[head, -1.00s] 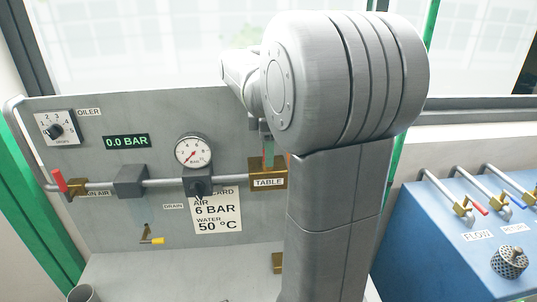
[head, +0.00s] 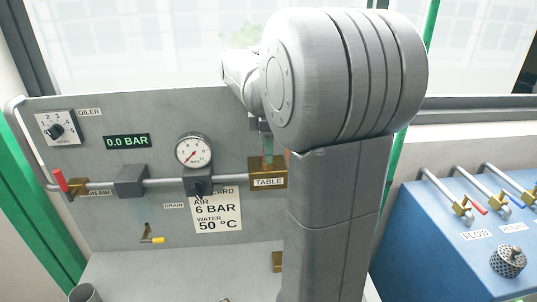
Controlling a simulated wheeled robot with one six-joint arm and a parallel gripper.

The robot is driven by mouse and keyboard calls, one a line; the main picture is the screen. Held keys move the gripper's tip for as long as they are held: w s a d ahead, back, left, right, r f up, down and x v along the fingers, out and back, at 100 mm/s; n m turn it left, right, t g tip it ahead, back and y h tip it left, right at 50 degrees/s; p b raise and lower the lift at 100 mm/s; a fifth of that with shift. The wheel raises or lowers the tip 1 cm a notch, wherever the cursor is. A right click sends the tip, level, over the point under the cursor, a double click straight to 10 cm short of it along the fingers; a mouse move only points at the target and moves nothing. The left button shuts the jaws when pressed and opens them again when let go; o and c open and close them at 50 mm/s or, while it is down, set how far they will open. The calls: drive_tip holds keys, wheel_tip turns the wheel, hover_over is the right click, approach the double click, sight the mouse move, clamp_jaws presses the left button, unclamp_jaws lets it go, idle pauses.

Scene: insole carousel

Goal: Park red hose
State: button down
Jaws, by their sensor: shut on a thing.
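My gripper (head: 266,138) is just above the brass block labelled TABLE (head: 268,181), mostly hidden by my own arm. It is shut on a narrow upright greenish piece, seemingly a hose end, at the top of the block. Whether that piece touches the block or is seated in it, I cannot tell. The red hose itself is not clearly visible; my arm covers the area to the right. Another small brass block (head: 277,262) sits lower on the panel, partly behind my arm.
The grey panel (head: 105,220) carries a pipe with a red-handled valve (head: 61,181), a gauge (head: 193,151) at zero, a 0.0 BAR display (head: 126,142) and a yellow-tipped lever (head: 153,239). A blue console (head: 430,245) with valves stands at the right.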

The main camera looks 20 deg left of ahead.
drive_tip(key=shift+r, duration=0.15)
drive_tip(key=shift+r+p, duration=2.9)
drive_tip(key=shift+r, duration=0.1)
wheel_tip(320, 180, up, 7)
